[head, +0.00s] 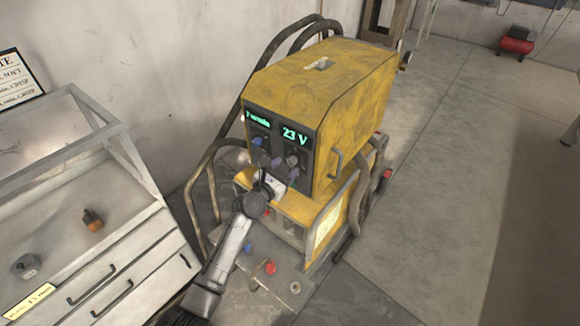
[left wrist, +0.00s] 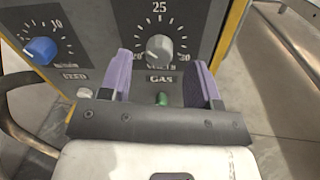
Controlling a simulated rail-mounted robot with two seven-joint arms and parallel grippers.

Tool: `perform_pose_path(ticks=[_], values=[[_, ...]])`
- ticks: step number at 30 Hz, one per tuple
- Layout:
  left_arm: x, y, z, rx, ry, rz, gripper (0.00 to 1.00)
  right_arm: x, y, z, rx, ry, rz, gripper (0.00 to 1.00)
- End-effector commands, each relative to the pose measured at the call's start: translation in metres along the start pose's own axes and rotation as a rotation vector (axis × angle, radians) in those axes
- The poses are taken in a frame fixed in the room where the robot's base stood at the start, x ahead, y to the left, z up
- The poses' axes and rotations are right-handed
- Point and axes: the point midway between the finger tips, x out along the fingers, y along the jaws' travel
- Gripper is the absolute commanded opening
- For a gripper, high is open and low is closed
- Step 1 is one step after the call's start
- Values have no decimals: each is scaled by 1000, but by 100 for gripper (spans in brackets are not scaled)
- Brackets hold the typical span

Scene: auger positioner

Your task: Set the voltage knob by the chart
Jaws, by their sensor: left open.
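The yellow welding machine (head: 335,85) has a dark front panel with green displays; the right one (head: 294,136) reads "23 V". In the head view the left gripper (head: 271,164) is just below the knobs. The chart (head: 18,74) is at the left edge, partly cut off. My right gripper is not in view.
A blue knob (left wrist: 41,50) is left of the voltage knob, and a green button (left wrist: 162,98) is below it. A grey cabinet (head: 130,265) holds an orange part (head: 92,220) and a grey round part (head: 25,266). The right floor is mostly clear.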

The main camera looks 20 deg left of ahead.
Motion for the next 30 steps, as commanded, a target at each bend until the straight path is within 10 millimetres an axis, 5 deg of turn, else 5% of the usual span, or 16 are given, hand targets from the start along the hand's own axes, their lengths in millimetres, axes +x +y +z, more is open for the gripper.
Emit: perform_pose_path(ticks=[9, 21, 30], values=[[28, 0, -1, 1, 1, -1, 57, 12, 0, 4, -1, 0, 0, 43], [32, 0, 0, 1, 1, 1, 57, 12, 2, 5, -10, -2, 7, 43], [32, 0, 0, 1, 1, 0, 30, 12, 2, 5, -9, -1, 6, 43]])
